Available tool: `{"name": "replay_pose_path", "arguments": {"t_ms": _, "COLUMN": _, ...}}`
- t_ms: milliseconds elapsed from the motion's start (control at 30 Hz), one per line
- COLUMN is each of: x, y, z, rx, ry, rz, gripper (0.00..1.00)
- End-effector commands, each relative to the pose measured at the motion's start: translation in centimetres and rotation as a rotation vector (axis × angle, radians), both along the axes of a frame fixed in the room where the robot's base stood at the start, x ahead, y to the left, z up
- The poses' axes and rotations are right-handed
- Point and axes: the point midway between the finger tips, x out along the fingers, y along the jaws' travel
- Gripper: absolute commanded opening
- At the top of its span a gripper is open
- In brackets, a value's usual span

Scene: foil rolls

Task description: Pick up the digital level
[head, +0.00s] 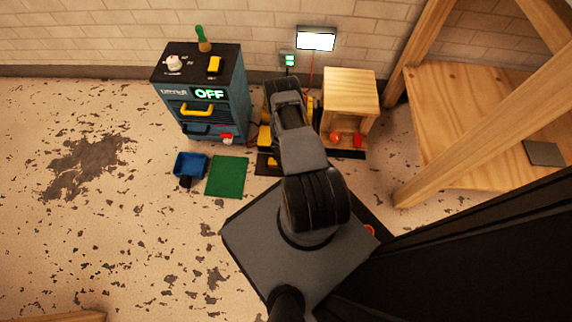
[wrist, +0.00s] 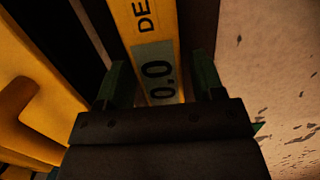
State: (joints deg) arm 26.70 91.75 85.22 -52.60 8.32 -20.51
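The digital level (wrist: 153,55) is a yellow bar with dark lettering and a grey display reading 0.0. It runs up the middle of the wrist view. My gripper (wrist: 160,78) has one dark green finger on each side of the level. The fingers are apart, and a narrow dark gap shows between the right finger and the bar. Whether the left finger touches it is hard to tell. In the head view my arm hides the gripper, and I cannot pick out the level for certain.
A yellow object (wrist: 40,105) stands close left of my gripper in the wrist view. A blue drawer cabinet (head: 220,118) and an open wooden box (head: 350,88) flank my arm. A blue bin (head: 190,164) and green mat (head: 227,177) lie left, with free floor beyond.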

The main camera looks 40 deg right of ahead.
Motion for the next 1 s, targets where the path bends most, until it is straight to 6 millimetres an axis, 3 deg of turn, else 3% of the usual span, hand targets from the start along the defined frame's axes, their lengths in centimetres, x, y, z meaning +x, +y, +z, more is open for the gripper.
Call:
{"name": "replay_pose_path", "arguments": {"t_ms": 533, "x": 0.0, "y": 0.0, "z": 0.0, "rx": 0.0, "ry": 0.0, "rz": 0.0, "gripper": 0.1}}
{"name": "replay_pose_path", "arguments": {"t_ms": 767, "x": 0.0, "y": 0.0, "z": 0.6, "rx": -0.001, "ry": -0.001, "rz": 0.0, "gripper": 0.1}}
{"name": "replay_pose_path", "arguments": {"t_ms": 1000, "x": 0.1, "y": 0.0, "z": 4.9, "rx": -0.001, "ry": -0.001, "rz": 0.0, "gripper": 0.1}}
